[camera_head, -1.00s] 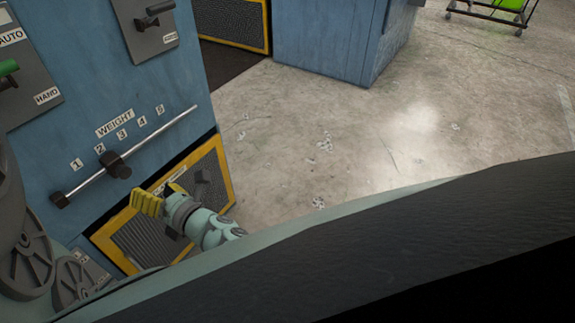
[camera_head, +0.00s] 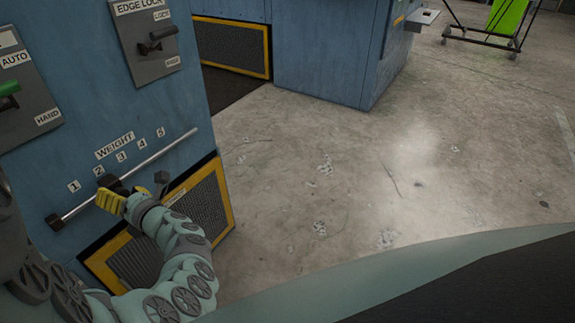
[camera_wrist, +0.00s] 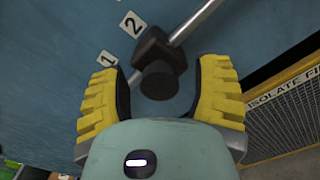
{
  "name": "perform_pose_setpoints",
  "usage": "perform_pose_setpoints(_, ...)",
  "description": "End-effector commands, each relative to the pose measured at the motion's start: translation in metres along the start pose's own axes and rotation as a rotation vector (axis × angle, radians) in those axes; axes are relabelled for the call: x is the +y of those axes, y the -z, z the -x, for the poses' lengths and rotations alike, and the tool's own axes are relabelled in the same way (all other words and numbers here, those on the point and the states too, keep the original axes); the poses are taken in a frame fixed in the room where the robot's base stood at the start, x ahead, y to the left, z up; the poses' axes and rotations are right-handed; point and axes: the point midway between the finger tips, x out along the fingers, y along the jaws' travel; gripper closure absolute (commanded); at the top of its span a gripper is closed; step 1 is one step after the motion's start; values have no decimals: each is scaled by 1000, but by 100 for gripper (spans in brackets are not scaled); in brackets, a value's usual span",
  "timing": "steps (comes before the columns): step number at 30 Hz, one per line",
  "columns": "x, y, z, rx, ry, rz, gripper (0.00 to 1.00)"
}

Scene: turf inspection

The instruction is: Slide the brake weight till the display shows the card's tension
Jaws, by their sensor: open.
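The brake weight, a dark block with a round knob (camera_wrist: 160,80), sits on the sloping metal rail (camera_head: 130,170) of the blue panel, near the 2 mark. It is partly hidden behind my gripper in the head view (camera_head: 109,182). My gripper (camera_head: 112,202), with yellow ribbed fingers, is at the weight. In the wrist view, my gripper (camera_wrist: 160,84) is open with a finger on either side of the knob and a visible gap at both sides. Neither the display nor the card is in view.
A yellow-framed mesh guard (camera_head: 205,205) lies just below the rail's right part. The edge lock switch (camera_head: 155,42) and the auto/hand switch (camera_head: 22,100) are above the rail. The concrete floor (camera_head: 330,160) to the right is clear.

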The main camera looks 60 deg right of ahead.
Motion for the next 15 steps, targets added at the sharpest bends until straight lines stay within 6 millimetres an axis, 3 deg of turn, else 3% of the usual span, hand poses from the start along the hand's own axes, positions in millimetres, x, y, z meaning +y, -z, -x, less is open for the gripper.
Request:
perform_pose_setpoints(2, 0, 0, 0, 1, -1, 0, 32)
perform_pose_setpoints(15, 0, 0, 0, 0, 0, 0, 78)
